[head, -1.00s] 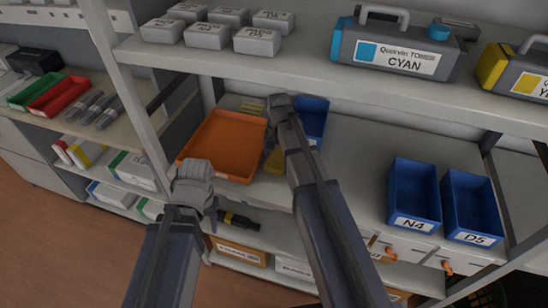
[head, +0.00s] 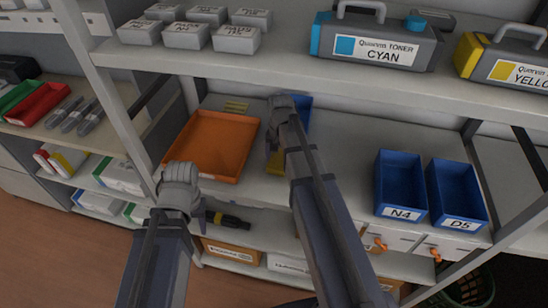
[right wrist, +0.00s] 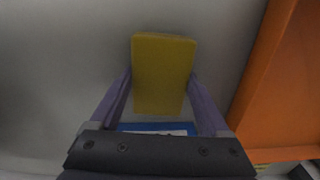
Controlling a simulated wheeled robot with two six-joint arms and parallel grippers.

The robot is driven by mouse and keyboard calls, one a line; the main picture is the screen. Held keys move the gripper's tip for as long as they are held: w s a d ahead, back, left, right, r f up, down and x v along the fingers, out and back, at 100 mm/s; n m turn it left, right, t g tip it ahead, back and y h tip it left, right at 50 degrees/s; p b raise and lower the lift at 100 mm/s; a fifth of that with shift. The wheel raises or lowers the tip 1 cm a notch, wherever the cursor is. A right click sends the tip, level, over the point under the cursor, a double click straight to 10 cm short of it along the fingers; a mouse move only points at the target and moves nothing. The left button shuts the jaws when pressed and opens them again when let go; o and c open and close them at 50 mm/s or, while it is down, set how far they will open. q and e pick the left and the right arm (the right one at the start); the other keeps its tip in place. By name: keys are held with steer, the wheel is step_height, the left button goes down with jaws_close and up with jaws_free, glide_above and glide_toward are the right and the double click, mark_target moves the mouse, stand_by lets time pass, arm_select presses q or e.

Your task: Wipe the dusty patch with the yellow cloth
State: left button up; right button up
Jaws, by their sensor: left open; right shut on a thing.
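The yellow cloth (right wrist: 163,72) is a folded pad between the fingers of my right gripper (right wrist: 160,100) in the right wrist view. In the head view the cloth (head: 276,165) shows partly behind my right gripper (head: 277,140), over the middle shelf, just right of the orange tray. I cannot tell whether it touches the shelf. I cannot make out a dusty patch in either view; the arm and cloth hide part of the shelf. My left gripper (head: 180,172) is open and empty, in front of the shelf near the tray's front left corner.
The orange tray (head: 213,143) stands left of the cloth. A blue bin (head: 302,108) is partly hidden behind my right gripper. Blue bins N4 (head: 401,188) and D5 (head: 456,194) stand to the right. Bare shelf (head: 345,150) lies between. The upper shelf edge (head: 330,92) is overhead.

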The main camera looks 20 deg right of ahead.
steer(key=shift+s+d, duration=0.55)
steer(key=shift+d, duration=0.3)
steer(key=shift+s+d, duration=0.5)
steer(key=shift+d, duration=0.3)
steer(key=shift+s+d, duration=0.5)
steer(key=shift+d, duration=0.2)
steer(key=shift+s+d, duration=0.45)
steer(key=shift+d, duration=0.2)
steer(key=shift+d+r+p, duration=0.1)
steer(key=shift+r+p, duration=0.55)
steer(key=shift+p, duration=0.15)
step_height(320, 180, up, 5)
steer(key=p, duration=0.4)
steer(key=shift+f, duration=0.2)
step_height(320, 180, up, 3)
steer(key=p, duration=0.3)
